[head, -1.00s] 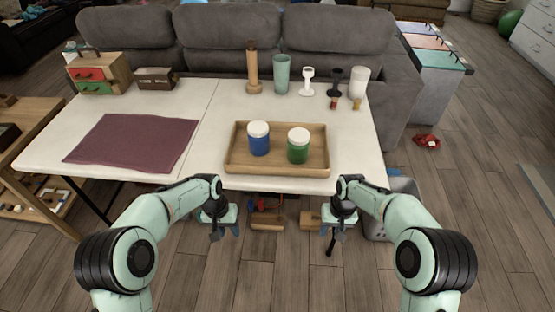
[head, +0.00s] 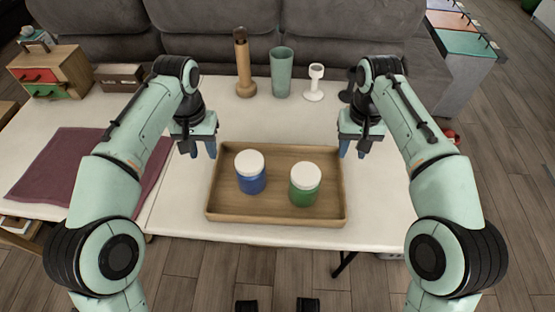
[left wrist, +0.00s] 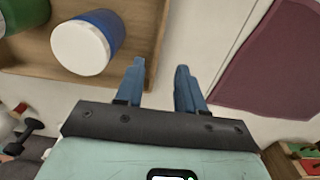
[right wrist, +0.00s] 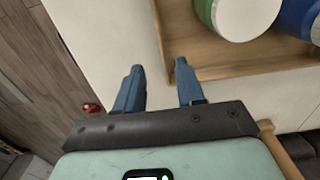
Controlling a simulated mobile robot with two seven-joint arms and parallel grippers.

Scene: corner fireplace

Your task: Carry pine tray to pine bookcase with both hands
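The pine tray (head: 277,218) lies on the white table and holds a blue jar (head: 250,180) and a green jar (head: 304,192), both with white lids. My left gripper (head: 202,150) is open and empty above the tray's far left corner; in the left wrist view its blue fingers (left wrist: 160,85) point at the tray's side wall (left wrist: 158,40). My right gripper (head: 352,150) is open and empty at the far right corner; in the right wrist view its fingers (right wrist: 157,88) are close to the tray wall (right wrist: 165,50). No pine bookcase is clearly identifiable.
A wooden pepper mill (head: 243,65), a teal cup (head: 281,72) and a white goblet (head: 315,82) stand behind the tray. A maroon mat (head: 65,170) lies to the left. A drawer box (head: 48,72) stands at the far left. A grey sofa (head: 300,30) is behind the table.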

